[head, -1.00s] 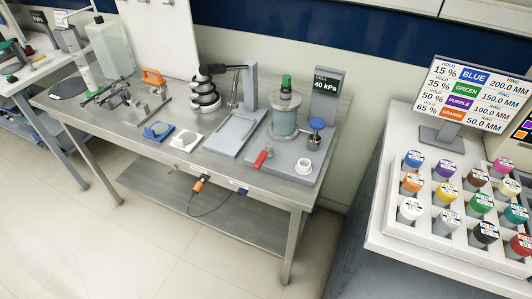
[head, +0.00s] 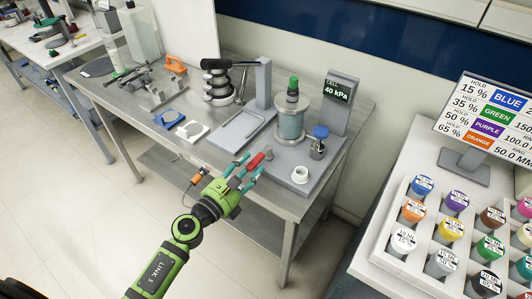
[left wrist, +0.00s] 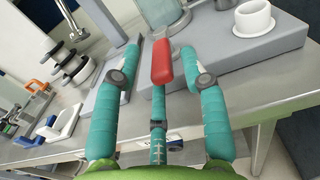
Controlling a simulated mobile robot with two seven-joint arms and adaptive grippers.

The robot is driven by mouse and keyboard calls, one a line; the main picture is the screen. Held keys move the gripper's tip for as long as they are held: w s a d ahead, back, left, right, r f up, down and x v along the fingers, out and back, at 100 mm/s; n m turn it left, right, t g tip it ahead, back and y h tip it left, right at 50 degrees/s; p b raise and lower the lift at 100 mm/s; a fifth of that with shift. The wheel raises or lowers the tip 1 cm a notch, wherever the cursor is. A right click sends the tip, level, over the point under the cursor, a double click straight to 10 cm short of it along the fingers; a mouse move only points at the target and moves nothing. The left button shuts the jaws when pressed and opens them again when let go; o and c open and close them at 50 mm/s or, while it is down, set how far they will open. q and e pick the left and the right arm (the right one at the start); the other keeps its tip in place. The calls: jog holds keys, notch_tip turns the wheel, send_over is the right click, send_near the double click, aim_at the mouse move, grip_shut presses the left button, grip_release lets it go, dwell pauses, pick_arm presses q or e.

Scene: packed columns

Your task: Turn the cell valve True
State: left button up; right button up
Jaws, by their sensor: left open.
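The cell stands on a grey base (head: 283,165) at the right of the steel bench, with a clear cylinder (head: 290,122) topped by a green cap. The valve's red lever (head: 255,161) sticks out over the base's front left; it also shows in the left wrist view (left wrist: 162,62). My left gripper (head: 246,169) is open, with its teal fingers around the lever's front end. In the left wrist view the lever lies between the spread fingers, and I see a gap on both sides. My right gripper is not in view.
A display reading 40 kPa (head: 337,90) stands behind the cell. A blue-topped knob (head: 320,132) and a white cup (head: 300,174) are right of the lever. A grey tray (head: 240,128) lies to the left.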

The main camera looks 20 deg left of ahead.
aim_at(263, 154)
pick_arm(q)
jog(key=x, duration=0.4)
jog(key=shift+w+d+r, duration=0.1)
jog(key=shift+d+r, duration=0.1)
jog(key=shift+w+d+f, duration=0.1)
jog(key=shift+w, duration=0.4)
grip_shut()
